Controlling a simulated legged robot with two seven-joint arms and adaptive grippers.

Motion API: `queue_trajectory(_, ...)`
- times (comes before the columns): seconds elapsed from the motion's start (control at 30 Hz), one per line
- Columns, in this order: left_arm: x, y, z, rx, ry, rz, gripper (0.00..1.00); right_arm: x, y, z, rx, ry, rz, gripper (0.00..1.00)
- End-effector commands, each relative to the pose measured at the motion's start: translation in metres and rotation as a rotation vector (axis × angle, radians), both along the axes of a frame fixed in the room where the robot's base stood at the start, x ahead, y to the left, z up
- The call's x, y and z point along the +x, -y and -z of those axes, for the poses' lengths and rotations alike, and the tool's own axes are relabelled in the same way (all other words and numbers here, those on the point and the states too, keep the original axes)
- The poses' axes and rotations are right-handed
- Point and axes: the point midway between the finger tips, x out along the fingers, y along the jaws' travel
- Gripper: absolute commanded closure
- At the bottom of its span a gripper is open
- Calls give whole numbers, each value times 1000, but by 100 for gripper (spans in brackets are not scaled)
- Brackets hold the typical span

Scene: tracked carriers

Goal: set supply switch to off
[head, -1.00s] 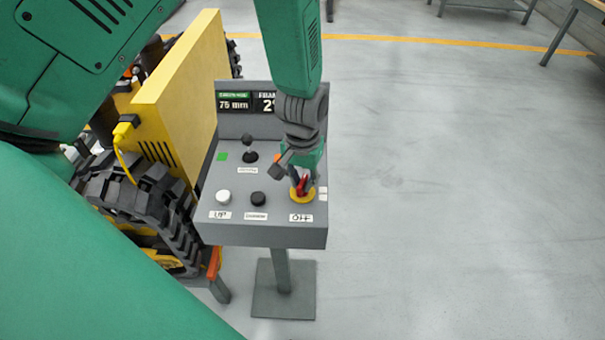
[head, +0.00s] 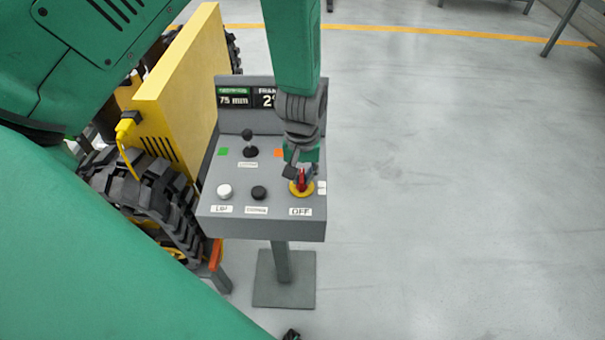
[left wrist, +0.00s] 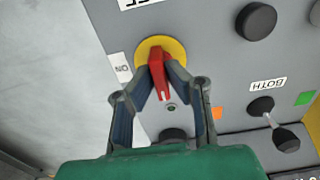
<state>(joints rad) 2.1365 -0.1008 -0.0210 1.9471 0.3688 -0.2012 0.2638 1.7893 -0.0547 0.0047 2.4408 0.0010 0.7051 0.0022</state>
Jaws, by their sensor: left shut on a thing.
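The supply switch is a red handle (head: 302,181) on a yellow disc at the front right of the grey control panel (head: 265,229). An OFF label (head: 300,212) is in front of it. In the left wrist view the red handle (left wrist: 158,72) lies roughly along the line to the OFF label, and an ON label (left wrist: 122,68) is beside the disc. My left gripper (left wrist: 160,97) comes from above with its fingers on either side of the handle, shut on it. The forearm hides part of the panel's display.
A white button (head: 224,191), a black button (head: 259,193) and a black joystick (head: 248,145) are left of the switch. A yellow tracked carrier (head: 178,95) stands close at the left. The floor at the right is clear. A small dark thing shows at the bottom edge.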

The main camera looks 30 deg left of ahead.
Motion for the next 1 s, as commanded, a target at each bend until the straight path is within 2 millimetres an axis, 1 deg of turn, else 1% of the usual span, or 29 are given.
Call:
queue_trajectory(0.03, 7, -2, -3, 4, 20, -1, 100, 0, 0, 0, 0, 0, 0, 60)
queue_trajectory(0.13, 7, -2, -3, 4, 20, 0, 100, 0, 0, 0, 0, 0, 0, 60)
queue_trajectory(0.17, 7, -2, -3, 3, 19, 0, 78, 0, 0, 0, 0, 0, 0, 60)
queue_trajectory(0.2, 7, -1, -3, 3, 18, 0, 69, 0, 0, 0, 0, 0, 0, 60)
queue_trajectory(0.5, 3, -1, -2, 1, 9, 1, 69, 0, 0, 0, 0, 1, 0, 60)
queue_trajectory(0.63, 3, 0, -11, 1, 10, 2, 69, -3, 0, -1, 0, 3, 0, 60)
queue_trajectory(0.77, 4, 0, -33, 2, 12, 3, 69, -3, 0, -1, 0, 3, 0, 60)
queue_trajectory(1.0, 5, -1, -85, 2, 13, 2, 69, -3, 0, -1, 0, 3, 0, 60)
